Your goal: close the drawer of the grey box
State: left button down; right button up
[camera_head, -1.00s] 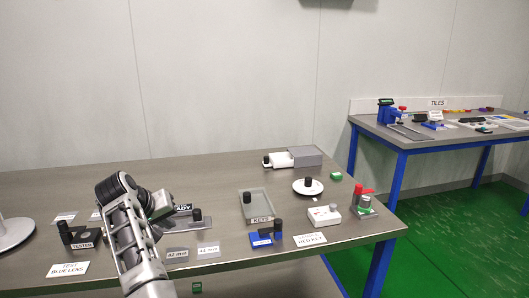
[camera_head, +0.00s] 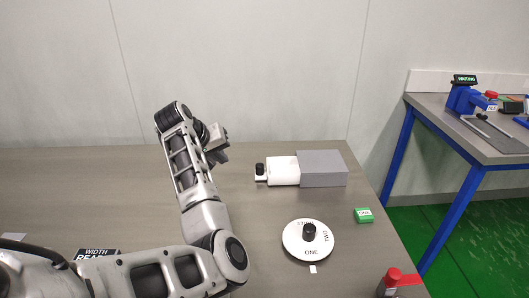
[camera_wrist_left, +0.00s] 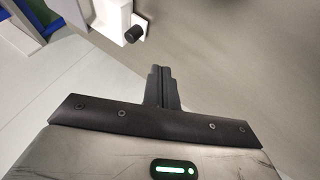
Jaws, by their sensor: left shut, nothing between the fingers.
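The grey box (camera_head: 322,168) stands near the back right of the table. Its white drawer (camera_head: 284,171) sticks out to the left, open, with a black knob (camera_head: 260,169) at its outer end. My left gripper (camera_head: 220,156) is to the left of the knob, apart from it, above the table. In the left wrist view my left gripper's fingers (camera_wrist_left: 161,74) are together and empty. The drawer's white end (camera_wrist_left: 108,14) and the knob (camera_wrist_left: 134,33) show beyond them, at the top. My right gripper is in neither view.
A white dial (camera_head: 291,243) with a black knob stands in front of the box. A green block (camera_head: 363,215) lies near the table's right edge, and a red-topped thing (camera_head: 398,279) is at the bottom. The table between gripper and drawer is clear.

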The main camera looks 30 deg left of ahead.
aim_at(255, 173)
pick_arm(q)
jog(key=x, duration=0.3)
jog(key=shift+s+f, duration=0.2)
jog(key=shift+f, duration=0.05)
jog(key=x, duration=0.5)
jog(key=shift+w+f, duration=0.2)
jog(key=shift+f, duration=0.05)
jog(key=w+d, duration=0.2)
jog(key=shift+w+d, duration=0.15)
jog(key=shift+w, duration=0.15)
jog(key=shift+w+d+f, duration=0.1)
jog(key=shift+w+d, duration=0.15)
jog(key=shift+w, duration=0.1)
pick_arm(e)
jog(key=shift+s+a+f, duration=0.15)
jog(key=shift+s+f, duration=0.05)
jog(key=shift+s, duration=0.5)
